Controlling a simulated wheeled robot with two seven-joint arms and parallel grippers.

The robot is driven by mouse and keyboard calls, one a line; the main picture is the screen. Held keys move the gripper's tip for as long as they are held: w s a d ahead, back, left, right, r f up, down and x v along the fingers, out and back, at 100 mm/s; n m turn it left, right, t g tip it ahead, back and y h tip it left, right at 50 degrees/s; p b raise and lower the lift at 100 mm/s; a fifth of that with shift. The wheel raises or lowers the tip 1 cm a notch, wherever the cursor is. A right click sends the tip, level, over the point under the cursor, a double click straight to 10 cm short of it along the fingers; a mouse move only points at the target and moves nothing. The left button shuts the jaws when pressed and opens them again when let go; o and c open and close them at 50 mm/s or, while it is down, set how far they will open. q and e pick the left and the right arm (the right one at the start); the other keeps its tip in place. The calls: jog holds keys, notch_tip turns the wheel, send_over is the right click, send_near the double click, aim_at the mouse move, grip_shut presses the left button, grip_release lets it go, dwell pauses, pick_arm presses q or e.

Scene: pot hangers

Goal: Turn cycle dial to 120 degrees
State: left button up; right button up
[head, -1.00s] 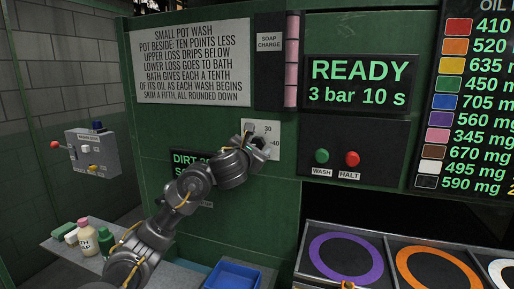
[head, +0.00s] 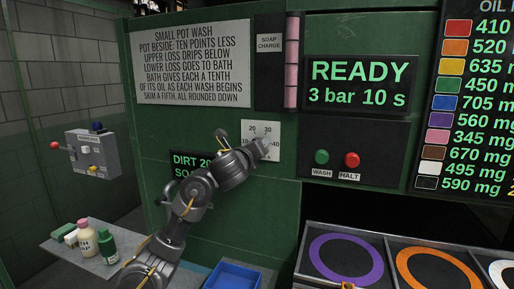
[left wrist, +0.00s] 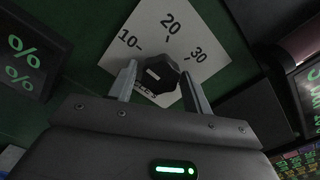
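The cycle dial (left wrist: 159,74) is a dark, faceted knob on a white scale plate (left wrist: 187,22) marked 10, 20 and 30 in the left wrist view. In the head view the plate (head: 250,127) is on the green machine front. My left gripper (head: 265,145) is at the dial, hiding part of the plate. In the left wrist view its two fingers (left wrist: 158,82) lie on either side of the knob and appear to touch it. The dial's pointer direction cannot be read. My right gripper is not in view.
Green WASH (head: 322,157) and red HALT (head: 352,160) buttons sit right of the plate. A READY display (head: 360,83) is above them. A grey switch box (head: 92,153) is at left. A blue bin (head: 233,275) and ringed trays (head: 345,257) are below.

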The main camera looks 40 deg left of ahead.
pick_arm(q)
jog(key=c, duration=0.7)
jog(key=m, duration=2.1)
jog(key=shift+m, duration=0.4)
jog(key=shift+c, duration=0.2)
jog(key=o, duration=1.1)
jog(key=shift+o, duration=0.2)
